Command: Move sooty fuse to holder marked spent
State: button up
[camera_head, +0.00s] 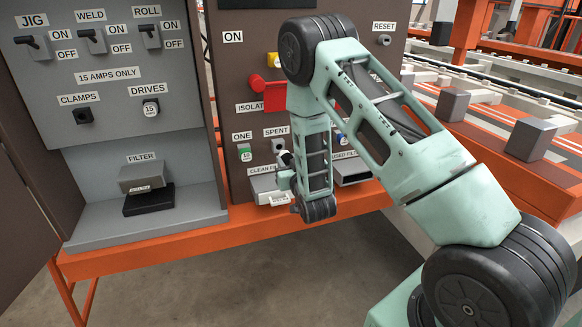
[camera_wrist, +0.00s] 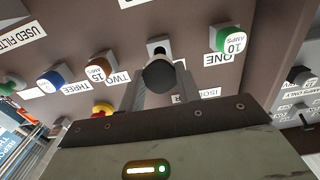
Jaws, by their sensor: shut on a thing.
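The sooty fuse (camera_wrist: 160,77), a dark grey cylinder seen end-on, is between the two fingers of my gripper (camera_wrist: 162,88) in the wrist view. My gripper is shut on it. The holder marked spent (camera_wrist: 158,46) is a pale square mount with a dark opening, directly beyond the fuse. In the head view the spent holder (camera_head: 278,144) is under its SPENT label, with my gripper (camera_head: 287,162) close in front of it and partly hidden by my arm. The fuse covers part of the holder in the wrist view; I cannot tell whether they touch.
A green fuse (camera_wrist: 231,40) sits beside the spent holder at ONE. A clean-filter tray (camera_head: 268,188) lies below. The red isolator (camera_head: 275,97) is above. The clamps socket (camera_head: 84,116) looks dark.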

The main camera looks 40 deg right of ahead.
aim_at(283, 153)
jog(key=shift+x, duration=1)
jog(key=shift+b+x, duration=1.05)
jog(key=shift+x, duration=0.7)
dwell(1.6)
jog(key=o, duration=1.1)
jog(key=shift+o, duration=0.2)
jog(key=shift+s, duration=0.1)
jog(key=p+v, duration=0.2)
jog(key=v, duration=1.5)
jog(key=shift+p, duration=0.35)
jog(key=shift+s, duration=0.1)
